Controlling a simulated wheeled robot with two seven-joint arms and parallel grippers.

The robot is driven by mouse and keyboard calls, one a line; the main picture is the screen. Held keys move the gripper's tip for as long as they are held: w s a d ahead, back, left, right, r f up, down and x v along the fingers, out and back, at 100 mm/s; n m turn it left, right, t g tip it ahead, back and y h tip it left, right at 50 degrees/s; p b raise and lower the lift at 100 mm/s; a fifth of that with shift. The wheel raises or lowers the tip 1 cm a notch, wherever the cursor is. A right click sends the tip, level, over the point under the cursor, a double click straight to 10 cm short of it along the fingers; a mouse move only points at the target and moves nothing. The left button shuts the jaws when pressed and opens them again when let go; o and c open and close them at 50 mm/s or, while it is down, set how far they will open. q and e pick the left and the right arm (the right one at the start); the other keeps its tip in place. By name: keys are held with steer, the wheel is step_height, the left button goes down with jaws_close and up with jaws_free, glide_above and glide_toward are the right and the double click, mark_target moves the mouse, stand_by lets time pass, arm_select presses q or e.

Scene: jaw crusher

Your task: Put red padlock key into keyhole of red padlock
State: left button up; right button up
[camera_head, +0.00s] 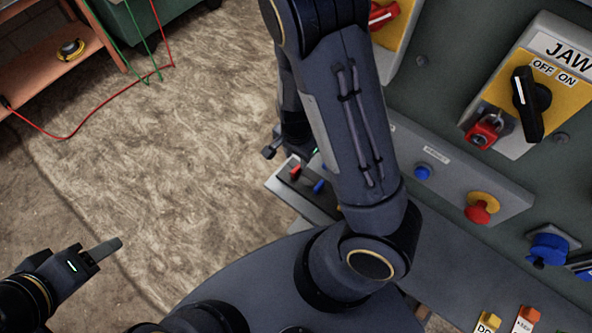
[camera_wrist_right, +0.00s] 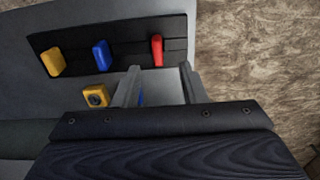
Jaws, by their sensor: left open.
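The red padlock (camera_head: 481,138) hangs on the yellow plate of the OFF/ON switch at the upper right, its keyhole side facing out. The red key (camera_head: 295,170) stands in a black strip on a grey ledge; it also shows in the right wrist view (camera_wrist_right: 157,50). My right gripper (camera_head: 288,150) is partly hidden behind my arm in the head view. In the right wrist view its two fingers (camera_wrist_right: 160,80) are apart with nothing between them, just short of the red key. My left gripper (camera_head: 112,247) is open and empty over the floor at the lower left.
A blue key (camera_head: 319,186) and a yellow key (camera_wrist_right: 52,61) stand in the same strip. A yellow padlock (camera_wrist_right: 96,95) lies nearby.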

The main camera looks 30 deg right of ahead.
mark_target(296, 168)
steer(key=f, duration=0.6)
steer(key=shift+s, duration=0.2)
jaws_close()
